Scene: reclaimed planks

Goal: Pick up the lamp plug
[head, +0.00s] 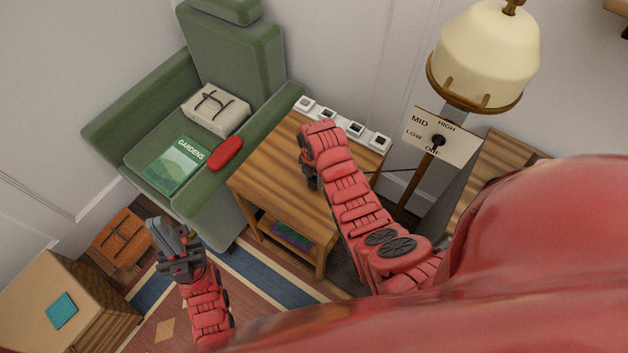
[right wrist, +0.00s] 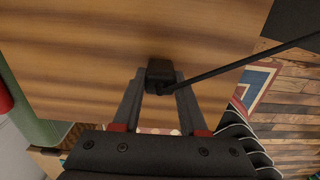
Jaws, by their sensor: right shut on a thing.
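The black lamp plug (right wrist: 160,72) is between the two fingertips of my right gripper (right wrist: 160,80) in the right wrist view. That gripper is shut on it, over the wooden side table (head: 270,165). A dark cord (right wrist: 240,65) runs from the plug to the upper right. In the head view my right gripper (head: 308,178) is at the table top, mostly hidden by my arm, and the plug is hidden. The floor lamp (head: 485,55) stands at the right with its cord near the table. My left gripper (head: 165,238) hangs over the rug; its finger gap is unclear.
A power strip with several white sockets (head: 354,129) lies along the table's back edge. A green armchair (head: 235,55) with a book (head: 174,164), a red case (head: 225,153) and a cream bag stands left. A switch sign (head: 440,138) is at the lamp pole.

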